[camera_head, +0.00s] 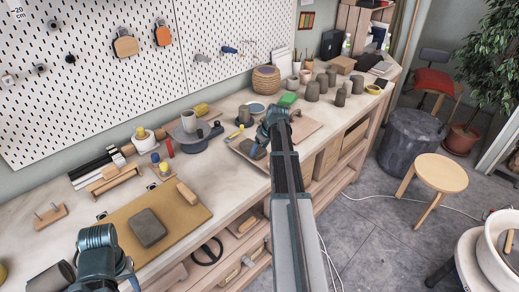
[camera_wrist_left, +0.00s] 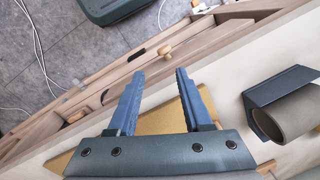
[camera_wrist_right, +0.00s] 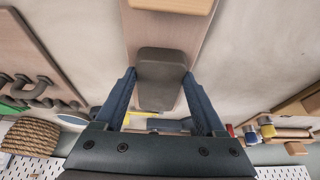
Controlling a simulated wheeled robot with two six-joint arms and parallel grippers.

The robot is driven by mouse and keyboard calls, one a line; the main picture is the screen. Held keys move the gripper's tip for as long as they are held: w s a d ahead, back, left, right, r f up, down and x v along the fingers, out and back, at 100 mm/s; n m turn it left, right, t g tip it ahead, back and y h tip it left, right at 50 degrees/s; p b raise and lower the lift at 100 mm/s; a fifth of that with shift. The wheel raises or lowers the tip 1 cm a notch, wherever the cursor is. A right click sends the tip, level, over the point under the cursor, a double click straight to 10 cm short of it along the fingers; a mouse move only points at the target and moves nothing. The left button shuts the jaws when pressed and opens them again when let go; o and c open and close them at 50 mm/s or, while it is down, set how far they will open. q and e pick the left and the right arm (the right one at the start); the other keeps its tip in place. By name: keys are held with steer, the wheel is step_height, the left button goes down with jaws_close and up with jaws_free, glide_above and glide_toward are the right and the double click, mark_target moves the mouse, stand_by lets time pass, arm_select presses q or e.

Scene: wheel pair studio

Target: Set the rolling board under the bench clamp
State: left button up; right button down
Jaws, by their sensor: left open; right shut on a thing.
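A pale wooden board (camera_wrist_right: 200,30) with a dark grey block (camera_wrist_right: 160,72) on it lies below my right gripper (camera_wrist_right: 159,85). I take it for the rolling board. The right fingers are shut on the grey block from both sides. In the head view the board (camera_head: 234,146) is partly hidden by my right arm. My left gripper (camera_wrist_left: 156,78) is open and empty at the bench's front edge, above the corner of a tan mat. The mat (camera_head: 122,226) carries a grey slab (camera_head: 148,229) and a wooden bar (camera_head: 187,194). I cannot tell which thing is the bench clamp.
A grey cylinder in a dark holder (camera_wrist_left: 290,105) lies near my left gripper. Mugs and a dark round stand (camera_head: 195,137) stand behind the mat. Several grey pots (camera_head: 325,85) fill the bench's far right. A pegboard wall (camera_head: 110,85) closes off the back.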

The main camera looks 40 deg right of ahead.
steer(key=shift+f+b, duration=0.5)
steer(key=shift+f, duration=0.15)
jaws_free()
steer(key=shift+r, duration=0.1)
steer(key=p+v, duration=1.2)
steer(key=v, duration=0.1)
steer(key=shift+r+p, duration=0.3)
steer(key=shift+p, duration=0.1)
steer(key=shift+s, duration=0.1)
